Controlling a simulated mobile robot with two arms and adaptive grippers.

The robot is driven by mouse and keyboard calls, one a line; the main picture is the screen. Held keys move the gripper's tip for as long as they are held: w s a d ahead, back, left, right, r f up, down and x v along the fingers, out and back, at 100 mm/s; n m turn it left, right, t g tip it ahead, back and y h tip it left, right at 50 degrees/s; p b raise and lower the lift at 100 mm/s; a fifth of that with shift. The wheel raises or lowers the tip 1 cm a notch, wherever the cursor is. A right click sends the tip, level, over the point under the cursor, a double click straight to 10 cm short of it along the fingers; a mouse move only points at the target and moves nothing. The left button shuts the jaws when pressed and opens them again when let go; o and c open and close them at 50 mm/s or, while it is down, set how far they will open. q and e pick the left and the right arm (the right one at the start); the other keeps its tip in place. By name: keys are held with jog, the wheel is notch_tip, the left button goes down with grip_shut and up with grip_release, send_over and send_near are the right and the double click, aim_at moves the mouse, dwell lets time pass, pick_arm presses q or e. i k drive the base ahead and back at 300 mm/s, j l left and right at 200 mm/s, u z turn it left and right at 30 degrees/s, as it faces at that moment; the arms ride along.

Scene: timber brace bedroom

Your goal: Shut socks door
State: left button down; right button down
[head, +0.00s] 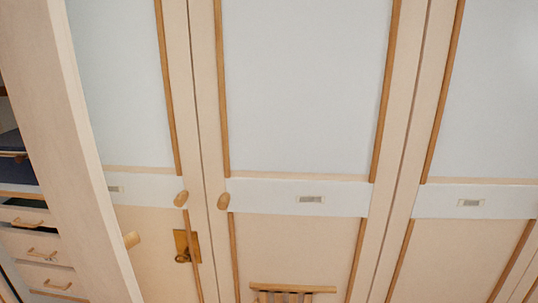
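A pale wooden wardrobe door (72,120) at the left of the head view stands open and is seen nearly edge-on. Its round wooden knob (132,240) sticks out to the right near the bottom. To its left, the open compartment shows a dark folded item and several drawers with wooden handles. The other doors in view look shut. They carry small label plates (310,199), too small to read, so I cannot tell which door is the socks door. Neither gripper is in view.
A shut middle door (300,90) has a wooden knob (223,201), beside another knob (181,199) on the door to its left. A brass fitting (186,246) sits below that one. The top of a slatted wooden piece (293,289) stands at bottom centre.

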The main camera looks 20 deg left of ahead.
aim_at(39, 69)
jog(key=i+l+u, duration=0.15)
jog(key=u, duration=0.35)
jog(key=i+l+u, duration=0.15)
jog(key=u, duration=0.3)
jog(key=l+u, duration=0.35)
jog(key=u, duration=0.15)
jog(key=i+l+u, duration=0.1)
jog(key=l+u, duration=0.2)
jog(key=u, duration=0.15)
jog(key=l+u, duration=0.3)
jog(key=u, duration=0.2)
